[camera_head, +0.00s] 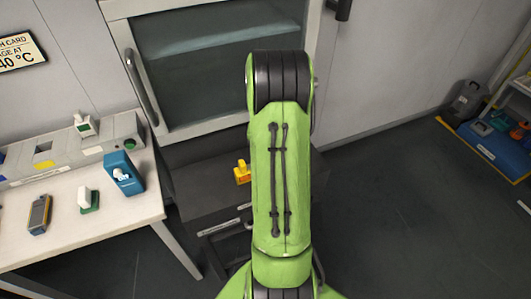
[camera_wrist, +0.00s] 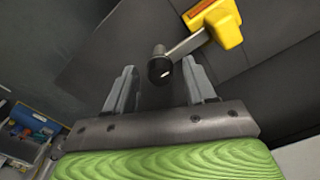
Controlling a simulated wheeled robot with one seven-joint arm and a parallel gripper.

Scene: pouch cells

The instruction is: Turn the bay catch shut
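The bay catch shows in the wrist view as a yellow block (camera_wrist: 214,22) with a grey metal lever (camera_wrist: 187,45) ending in a black knob (camera_wrist: 160,68). In the head view its yellow part (camera_head: 242,172) sits on the dark cabinet, just left of my green arm, which hides the rest. In the wrist view my gripper (camera_wrist: 160,84) is open, with its two grey fingers apart. The knob appears between the fingertips, nearer the right finger. I cannot tell whether either finger touches it.
The dark cabinet (camera_head: 200,192) stands below a glass-fronted unit (camera_head: 195,60) with a long handle. A white table (camera_head: 70,232) at the left holds a blue device (camera_head: 122,174), a handheld meter (camera_head: 39,214) and a grey panel.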

